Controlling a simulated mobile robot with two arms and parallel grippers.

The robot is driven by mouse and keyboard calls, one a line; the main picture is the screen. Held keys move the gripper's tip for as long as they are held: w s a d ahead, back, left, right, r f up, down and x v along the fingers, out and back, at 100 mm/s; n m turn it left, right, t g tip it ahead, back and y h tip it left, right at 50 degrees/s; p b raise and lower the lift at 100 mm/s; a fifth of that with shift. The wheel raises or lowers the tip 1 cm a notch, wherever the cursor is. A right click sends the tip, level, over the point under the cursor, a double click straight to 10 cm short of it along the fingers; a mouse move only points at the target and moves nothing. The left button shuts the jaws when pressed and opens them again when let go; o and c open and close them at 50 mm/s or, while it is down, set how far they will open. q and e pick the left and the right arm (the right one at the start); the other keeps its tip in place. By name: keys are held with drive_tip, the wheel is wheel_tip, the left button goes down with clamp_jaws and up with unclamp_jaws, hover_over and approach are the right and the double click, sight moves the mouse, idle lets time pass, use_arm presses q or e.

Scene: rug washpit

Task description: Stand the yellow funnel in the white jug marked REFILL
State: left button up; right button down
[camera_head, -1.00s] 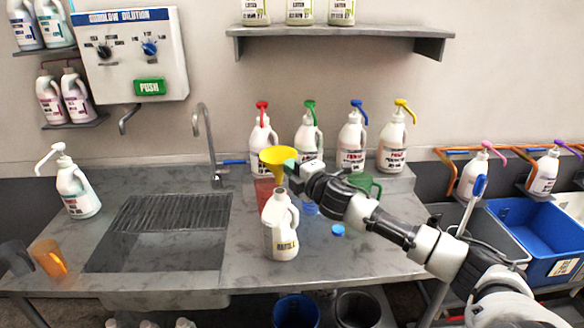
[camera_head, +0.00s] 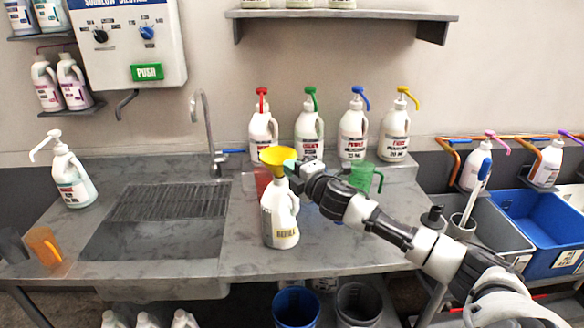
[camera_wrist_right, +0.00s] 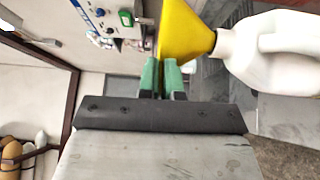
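The yellow funnel (camera_head: 278,155) is upright on the white jug marked REFILL (camera_head: 281,222), which stands on the grey counter right of the sink. Its spout points down into the jug's mouth; how deep it goes is hidden. In the right wrist view the funnel (camera_wrist_right: 183,30) meets the jug's neck, with the jug (camera_wrist_right: 270,52) to its right. My right gripper (camera_head: 291,166) reaches in from the right. Its green fingertips (camera_wrist_right: 161,75) are closed on the funnel's rim. My left gripper is in neither view.
Several pump bottles (camera_head: 308,130) line the counter's back. The sink (camera_head: 150,240) and tap (camera_head: 205,130) are left, with an orange jug (camera_head: 44,246) beyond.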

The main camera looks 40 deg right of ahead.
drive_tip(key=c, duration=1.2)
unclamp_jaws()
drive_tip(key=shift+s, duration=0.15)
drive_tip(key=shift+s+f, duration=0.15)
drive_tip(key=shift+s, duration=0.1)
drive_tip(key=shift+s+d+b, duration=0.15)
drive_tip(key=shift+s+b, duration=2.2)
drive_tip(key=shift+s, duration=2.65)
